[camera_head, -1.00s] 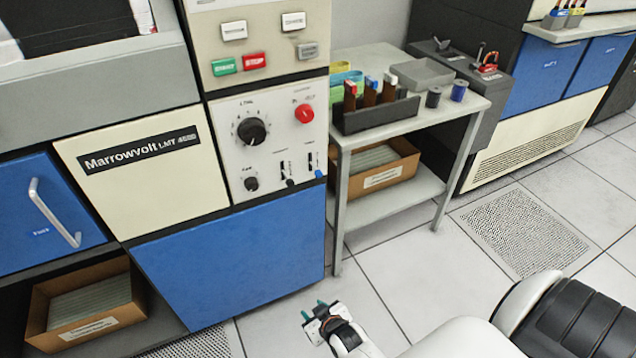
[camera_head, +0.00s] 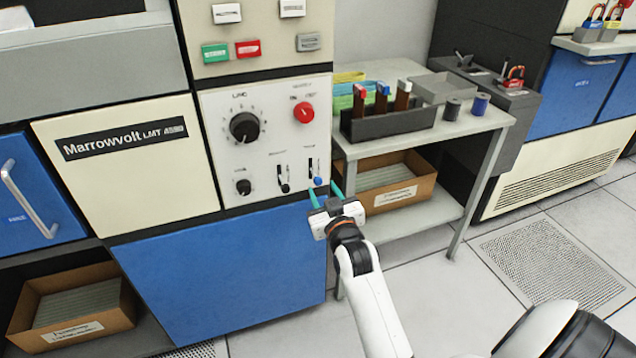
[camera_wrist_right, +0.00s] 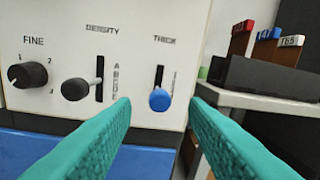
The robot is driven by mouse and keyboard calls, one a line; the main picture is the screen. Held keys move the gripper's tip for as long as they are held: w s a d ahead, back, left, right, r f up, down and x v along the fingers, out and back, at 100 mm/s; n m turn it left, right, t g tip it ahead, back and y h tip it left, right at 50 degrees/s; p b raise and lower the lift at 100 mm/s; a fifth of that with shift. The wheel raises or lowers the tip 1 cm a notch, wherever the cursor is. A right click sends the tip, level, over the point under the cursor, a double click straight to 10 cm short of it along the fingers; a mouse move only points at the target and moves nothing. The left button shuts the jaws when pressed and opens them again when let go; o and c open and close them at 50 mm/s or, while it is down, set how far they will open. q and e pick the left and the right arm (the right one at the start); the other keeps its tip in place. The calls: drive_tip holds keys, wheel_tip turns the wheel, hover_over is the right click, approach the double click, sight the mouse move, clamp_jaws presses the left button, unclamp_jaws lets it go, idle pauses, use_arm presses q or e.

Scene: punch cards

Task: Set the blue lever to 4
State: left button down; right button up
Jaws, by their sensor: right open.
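The blue lever (camera_head: 318,182) is at the lower right of the cream control panel (camera_head: 218,105). In the right wrist view its round blue knob (camera_wrist_right: 160,99) sits at the bottom of a vertical slot under the label "THICK". The scale beside the slot is too small to read. My right gripper (camera_head: 326,194) is open in front of the panel, just below the lever. In the right wrist view its two teal fingers (camera_wrist_right: 158,112) stand on either side of the knob, apart from it as far as I can tell. My left gripper is not in view.
A dark lever (camera_wrist_right: 95,81) under "DENSITY" and a black FINE knob (camera_wrist_right: 27,75) sit left of the blue lever. A red knob (camera_head: 304,113) is above. A grey side table (camera_head: 462,125) with a card rack (camera_head: 390,124) stands close on the right.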

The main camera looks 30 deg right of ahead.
sight(319, 183)
drive_tip(key=x, duration=0.5)
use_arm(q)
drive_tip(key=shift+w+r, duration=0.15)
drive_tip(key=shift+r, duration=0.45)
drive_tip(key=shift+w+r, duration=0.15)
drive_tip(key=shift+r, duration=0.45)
use_arm(e)
clamp_jaws()
